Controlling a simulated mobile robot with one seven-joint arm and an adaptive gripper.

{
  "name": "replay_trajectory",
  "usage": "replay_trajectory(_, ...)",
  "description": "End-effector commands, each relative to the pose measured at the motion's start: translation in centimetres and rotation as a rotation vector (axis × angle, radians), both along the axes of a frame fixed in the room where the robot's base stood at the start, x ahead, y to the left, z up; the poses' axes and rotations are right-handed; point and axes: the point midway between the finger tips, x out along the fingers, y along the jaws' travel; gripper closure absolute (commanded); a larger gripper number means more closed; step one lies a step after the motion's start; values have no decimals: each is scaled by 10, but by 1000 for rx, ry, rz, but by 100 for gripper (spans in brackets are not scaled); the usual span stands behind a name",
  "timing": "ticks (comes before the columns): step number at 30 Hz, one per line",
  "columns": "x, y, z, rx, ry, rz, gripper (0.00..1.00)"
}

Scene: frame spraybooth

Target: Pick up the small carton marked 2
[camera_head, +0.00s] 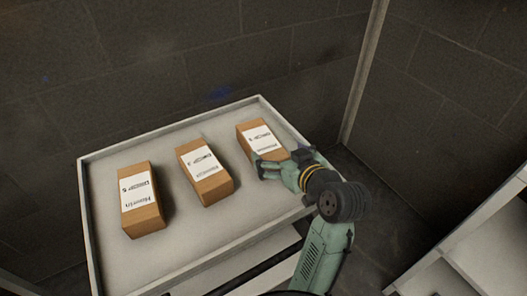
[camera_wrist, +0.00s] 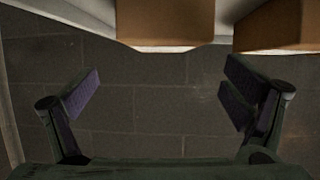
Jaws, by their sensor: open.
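Three small brown cartons with white labels stand in a row on a white-topped table (camera_head: 240,222): a left carton (camera_head: 142,216), a middle carton (camera_head: 213,188) and a right carton (camera_head: 250,131). Their labels are turned and small, so I cannot read surely which is marked 2. My gripper (camera_head: 275,168) is at the near end of the right carton and covers part of it; I cannot tell whether they touch. In the wrist view my gripper (camera_wrist: 165,92) is open, with nothing between its fingers. One carton (camera_wrist: 166,22) shows ahead at the top, another (camera_wrist: 280,25) at upper right.
The table has a raised pale rim (camera_head: 172,128). A dark block wall (camera_head: 130,60) stands behind it, with a pale post (camera_head: 363,70) to the right. A white shelf unit (camera_head: 480,250) is at lower right. The table's front middle is clear.

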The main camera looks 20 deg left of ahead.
Motion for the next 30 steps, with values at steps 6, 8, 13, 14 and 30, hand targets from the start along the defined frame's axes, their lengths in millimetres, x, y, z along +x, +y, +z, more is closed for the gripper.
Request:
replay_trajectory(6,19,18,-9,1,2,1,6)
replay_trajectory(8,22,21,-12,1,2,0,6)
replay_trajectory(13,30,29,-15,1,2,0,6)
replay_trajectory(14,32,32,-17,2,4,2,6)
replay_trajectory(30,60,57,-33,0,-1,-2,6)
